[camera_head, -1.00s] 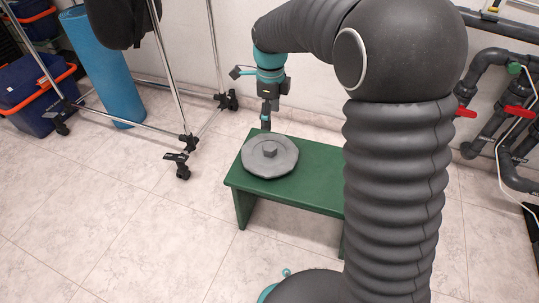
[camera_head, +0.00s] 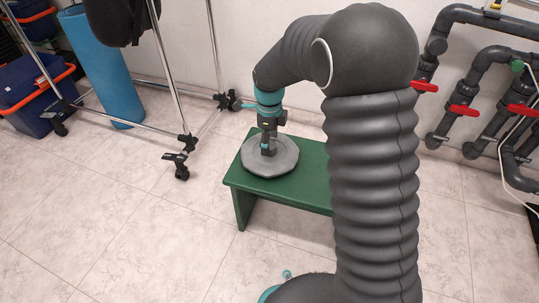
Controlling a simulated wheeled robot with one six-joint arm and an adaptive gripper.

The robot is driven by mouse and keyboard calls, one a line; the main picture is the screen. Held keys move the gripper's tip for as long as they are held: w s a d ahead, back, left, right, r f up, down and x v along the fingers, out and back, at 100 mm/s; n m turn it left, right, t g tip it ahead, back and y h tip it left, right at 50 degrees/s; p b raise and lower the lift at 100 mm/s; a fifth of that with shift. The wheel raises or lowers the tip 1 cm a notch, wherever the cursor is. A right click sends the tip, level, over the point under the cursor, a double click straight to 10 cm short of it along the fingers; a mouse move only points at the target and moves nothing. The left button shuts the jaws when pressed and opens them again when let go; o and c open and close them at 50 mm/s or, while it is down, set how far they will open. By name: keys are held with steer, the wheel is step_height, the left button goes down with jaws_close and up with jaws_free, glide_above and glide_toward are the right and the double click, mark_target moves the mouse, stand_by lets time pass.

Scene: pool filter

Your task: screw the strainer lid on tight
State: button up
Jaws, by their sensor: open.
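The grey, many-sided strainer lid (camera_head: 285,162) lies flat on the green bench (camera_head: 300,192), near its left end. My gripper (camera_head: 268,152) points down over the middle of the lid and is open. Its fingers are at the lid's central knob, which they hide in this view. I cannot tell whether the fingers touch the knob. The strainer opening itself is not visible.
Grey pipes with red valve handles (camera_head: 465,110) run along the wall at the right. A metal rack on casters (camera_head: 182,140) and a blue rolled mat (camera_head: 103,70) stand at the left. The tiled floor (camera_head: 130,225) in front is clear.

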step_height(320, 180, down, 2)
steer(key=shift+f, duration=0.1)
jaws_close()
